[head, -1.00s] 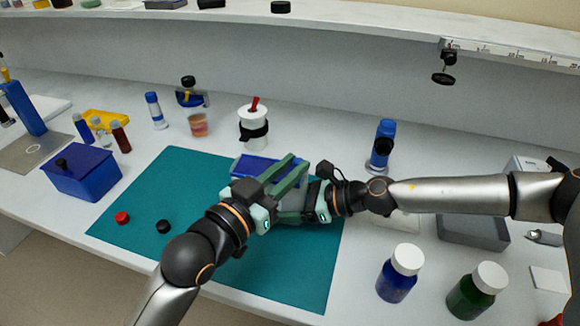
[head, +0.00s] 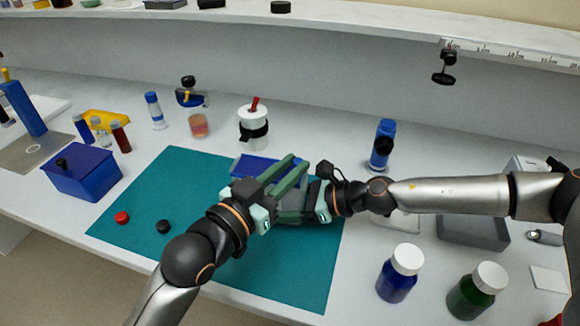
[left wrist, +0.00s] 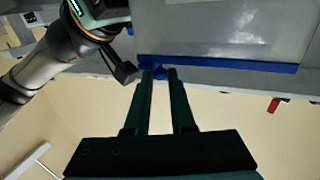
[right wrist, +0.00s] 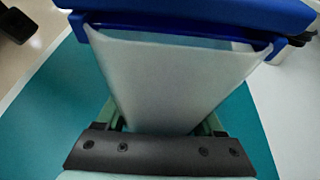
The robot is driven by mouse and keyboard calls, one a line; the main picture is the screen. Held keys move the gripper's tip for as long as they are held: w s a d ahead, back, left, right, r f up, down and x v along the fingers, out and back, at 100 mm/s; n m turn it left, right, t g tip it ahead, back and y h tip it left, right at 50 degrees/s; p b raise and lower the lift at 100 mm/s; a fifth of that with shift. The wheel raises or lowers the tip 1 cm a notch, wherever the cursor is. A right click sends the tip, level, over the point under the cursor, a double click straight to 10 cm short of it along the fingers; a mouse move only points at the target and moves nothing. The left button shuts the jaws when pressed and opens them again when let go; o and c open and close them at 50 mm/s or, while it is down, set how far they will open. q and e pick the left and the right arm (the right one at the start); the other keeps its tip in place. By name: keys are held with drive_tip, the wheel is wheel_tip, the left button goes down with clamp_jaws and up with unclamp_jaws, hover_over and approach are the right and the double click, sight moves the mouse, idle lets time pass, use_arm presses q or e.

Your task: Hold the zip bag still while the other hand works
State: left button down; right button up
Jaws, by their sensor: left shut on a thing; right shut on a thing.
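The zip bag is a pale, cloudy bag with a blue strip along its mouth. In the head view its blue strip (head: 252,165) shows behind my grippers over the teal mat (head: 180,190); much of the bag is hidden. My left gripper (head: 292,166) is shut at the strip; in the left wrist view its fingertips (left wrist: 160,72) close on a small blue tab on the strip, below the pale bag (left wrist: 230,30). My right gripper (head: 298,203) is shut on the bag's body. In the right wrist view the bag (right wrist: 170,85) rises from between its fingers, its blue-rimmed mouth parted.
Blue (head: 399,275) and green (head: 475,292) bottles stand at front right. A white lidded pot (head: 253,125) stands behind. The mat's left part is mostly clear.

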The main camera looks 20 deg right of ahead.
use_arm(q)
drive_tip(key=w+a, duration=0.6)
drive_tip(key=a, duration=0.4)
use_arm(e)
drive_tip(key=shift+d, duration=0.1)
use_arm(q)
drive_tip(key=shift+f, duration=0.1)
drive_tip(key=c, duration=1.1)
unclamp_jaws()
drive_tip(key=shift+o, duration=0.2)
drive_tip(key=v, duration=1.2)
use_arm(e)
drive_tip(key=shift+s+f, duration=0.1)
drive_tip(key=shift+f, duration=0.05)
